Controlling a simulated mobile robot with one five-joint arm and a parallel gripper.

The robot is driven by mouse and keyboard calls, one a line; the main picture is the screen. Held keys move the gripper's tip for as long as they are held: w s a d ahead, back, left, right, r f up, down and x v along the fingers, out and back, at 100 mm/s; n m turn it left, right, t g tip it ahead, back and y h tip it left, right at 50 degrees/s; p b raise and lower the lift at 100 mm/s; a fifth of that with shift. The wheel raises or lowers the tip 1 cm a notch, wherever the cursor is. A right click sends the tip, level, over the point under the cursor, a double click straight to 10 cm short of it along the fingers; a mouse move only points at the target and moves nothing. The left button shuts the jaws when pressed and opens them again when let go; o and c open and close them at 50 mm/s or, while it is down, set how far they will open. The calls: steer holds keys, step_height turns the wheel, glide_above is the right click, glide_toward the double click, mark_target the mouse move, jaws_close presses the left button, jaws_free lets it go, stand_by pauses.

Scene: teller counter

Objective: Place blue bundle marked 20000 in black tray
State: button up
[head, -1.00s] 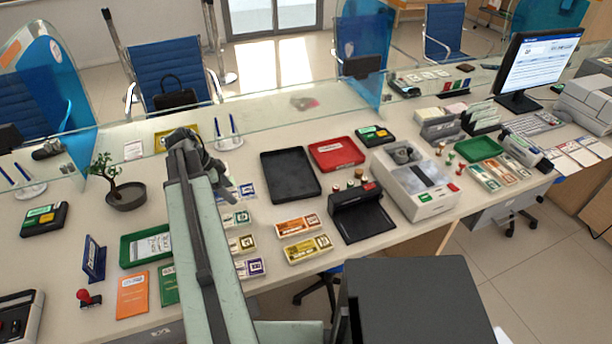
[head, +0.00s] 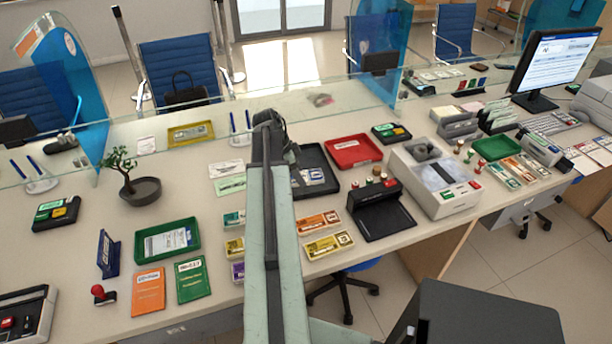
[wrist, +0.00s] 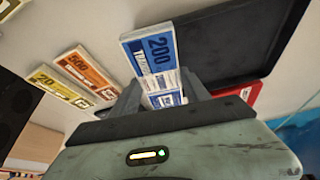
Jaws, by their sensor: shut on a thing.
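A blue and white bundle (wrist: 150,52) with "200" showing is held between the two fingers of my gripper (wrist: 166,88); the rest of its number is hidden. The tray (wrist: 240,35) also fills the area behind the bundle in the wrist view. I cannot tell whether the bundle touches the tray floor. In the head view my arm hides the tray's left edge and much of the gripper.
A red tray (head: 354,151) stands right of the black tray. An orange bundle (head: 318,222) and a yellow bundle (head: 328,244) lie in front of it. A dark device (head: 380,212) stands front right. The glass screen (head: 300,102) runs behind.

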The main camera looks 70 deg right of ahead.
steer(key=shift+w+d+f+n, duration=0.2)
steer(key=shift+d+f, duration=0.2)
steer(key=shift+d, duration=0.15)
steer(key=shift+w+d+f+n, duration=0.1)
steer(key=shift+w+d+f, duration=0.05)
steer(key=shift+d+f, duration=0.3)
steer(key=shift+w+d+r, duration=0.15)
steer(key=shift+w+d, duration=0.05)
steer(key=shift+d, duration=0.25)
steer(key=b, duration=0.2)
glide_above(302, 160)
steer(key=w, duration=0.1)
steer(key=shift+a+f, duration=0.4)
steer(key=shift+f, duration=0.25)
step_height(302, 160, down, 4)
steer(key=b, duration=0.3)
steer(key=shift+b, duration=0.3)
steer(key=shift+r, duration=0.2)
steer(key=shift+f, duration=0.15)
steer(key=o, duration=1.6)
